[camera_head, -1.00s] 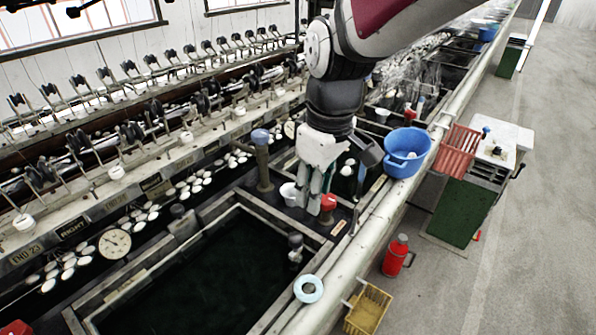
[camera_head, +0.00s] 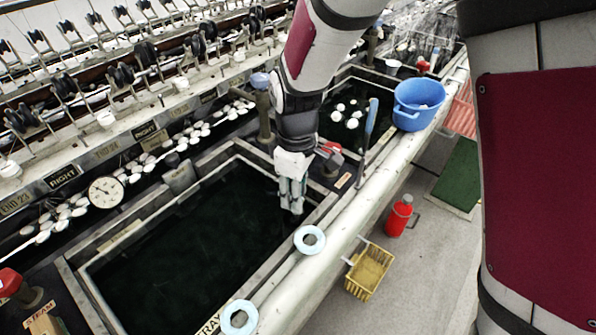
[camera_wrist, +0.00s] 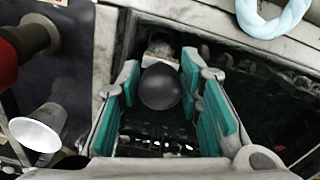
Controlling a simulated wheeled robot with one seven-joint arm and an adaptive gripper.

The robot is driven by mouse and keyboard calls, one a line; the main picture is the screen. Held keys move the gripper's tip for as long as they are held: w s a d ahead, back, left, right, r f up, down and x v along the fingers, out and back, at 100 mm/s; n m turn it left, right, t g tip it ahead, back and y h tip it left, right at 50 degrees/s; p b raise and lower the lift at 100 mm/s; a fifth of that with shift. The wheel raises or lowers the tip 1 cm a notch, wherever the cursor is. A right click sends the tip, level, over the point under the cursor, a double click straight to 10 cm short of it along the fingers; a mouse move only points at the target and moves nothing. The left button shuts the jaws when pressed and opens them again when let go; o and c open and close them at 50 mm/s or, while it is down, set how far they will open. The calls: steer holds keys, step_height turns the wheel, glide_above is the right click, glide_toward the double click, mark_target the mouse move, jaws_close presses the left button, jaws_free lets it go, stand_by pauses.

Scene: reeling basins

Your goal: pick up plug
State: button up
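The plug shows in the wrist view as a dark grey round knob (camera_wrist: 160,88) with a paler part behind it, near the wall of the dark water basin (camera_head: 122,243). My gripper (camera_wrist: 160,95) is open, with its teal-padded fingers on either side of the knob. The knob lies between the fingers in that picture; a narrow gap shows at its left, and I cannot tell whether the right pad touches it. In the head view my gripper (camera_head: 291,200) points down at the basin's right inner edge and mostly hides the plug.
A pale blue ring (camera_head: 310,240) lies on the basin's front ledge, with another ring (camera_head: 239,318) nearer. A white cup (camera_wrist: 40,128) is left of my gripper. A blue tub (camera_head: 418,104), red flask (camera_head: 399,215) and yellow basket (camera_head: 368,271) are to the right.

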mark_target(297, 219)
steer(key=shift+f+b, duration=0.4)
steer(key=shift+f, duration=2.4)
steer(key=shift+c, duration=0.6)
jaws_close()
